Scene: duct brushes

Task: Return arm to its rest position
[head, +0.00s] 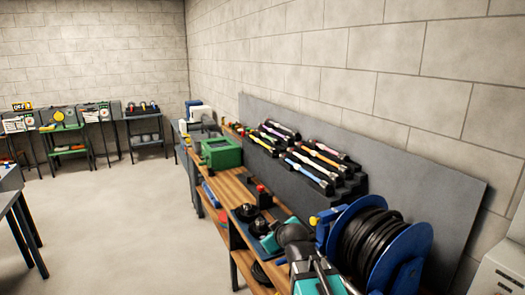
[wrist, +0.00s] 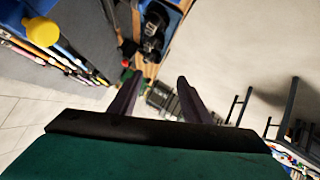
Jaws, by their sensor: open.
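My gripper (wrist: 155,84) shows in the wrist view with its two dark fingers apart and nothing between them. Its dark green body fills the bottom of that view. In the head view, grey and teal parts of my arm rise at the bottom, in front of the wooden workbench (head: 231,188) and beside the blue hose reel (head: 408,250). I cannot make out the fingertips in the head view. Several duct brushes with coloured handles (head: 316,160) lie in the dark stepped rack (head: 346,185) on the bench; handles also show at the upper left of the wrist view (wrist: 70,58).
A green box (head: 221,152) stands on the bench. Black round parts (head: 247,212) lie closer, near a small red-topped black block (head: 263,196). A grey panel (head: 440,195) and block wall back the bench. Open floor (head: 120,220) lies to the left; small tables stand far off.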

